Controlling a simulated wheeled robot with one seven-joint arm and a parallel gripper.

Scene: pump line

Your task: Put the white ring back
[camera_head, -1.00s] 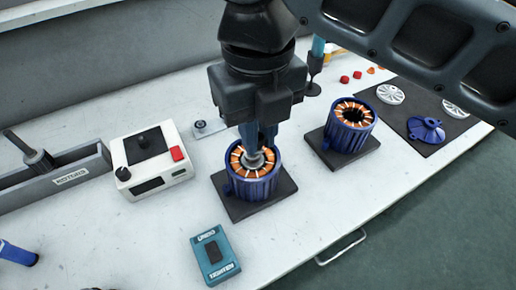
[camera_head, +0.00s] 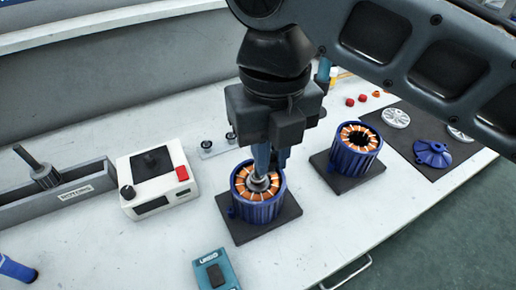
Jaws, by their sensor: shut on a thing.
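My gripper (camera_head: 264,172) points down into the top of the left blue motor housing (camera_head: 260,209), which has an orange-and-white wound core. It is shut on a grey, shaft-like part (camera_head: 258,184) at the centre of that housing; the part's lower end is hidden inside. I see no plain white ring for certain. A white spoked disc (camera_head: 396,118) lies on the dark mat (camera_head: 410,151) at right, and a second pale disc (camera_head: 459,133) lies there partly behind my arm.
A second blue housing (camera_head: 354,158) stands on a dark pad to the right. A white box with a red button (camera_head: 158,180), a grey rotor tray (camera_head: 75,200) and a teal device (camera_head: 215,271) stand left and in front. A blue cone-shaped part (camera_head: 433,154) lies on the mat.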

